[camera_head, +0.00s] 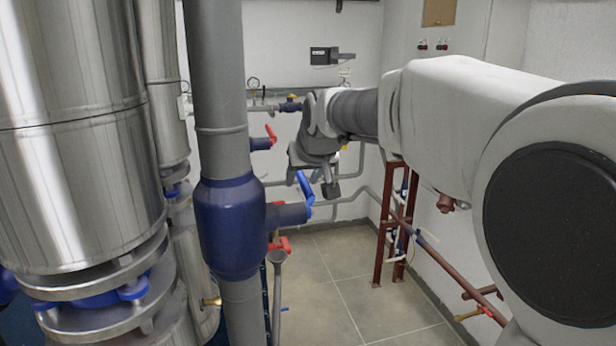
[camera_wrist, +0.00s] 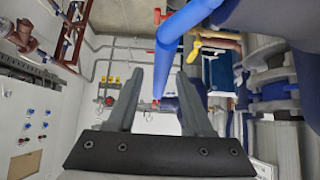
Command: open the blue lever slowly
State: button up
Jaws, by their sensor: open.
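The blue lever (camera_head: 306,188) sits on the end of a dark blue valve stub (camera_head: 286,214) that sticks out right from the thick blue body on a grey vertical pipe. It tilts, its upper end leaning left. My gripper (camera_head: 327,188) is just right of the lever, pointing down, with a small gap in this view. In the wrist view the blue lever (camera_wrist: 178,45) runs from the top right down to between the open fingers of my gripper (camera_wrist: 159,80). It appears nearer the right finger; whether they touch is unclear.
A red lever (camera_head: 271,134) is on a valve behind, and another red handle (camera_head: 280,245) is lower down. Large metal tanks (camera_head: 75,130) fill the left. A dark red frame (camera_head: 388,230) stands right of my gripper. The tiled floor (camera_head: 340,280) is clear.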

jog(key=shift+c, duration=0.2)
grip_shut()
dwell(1.1)
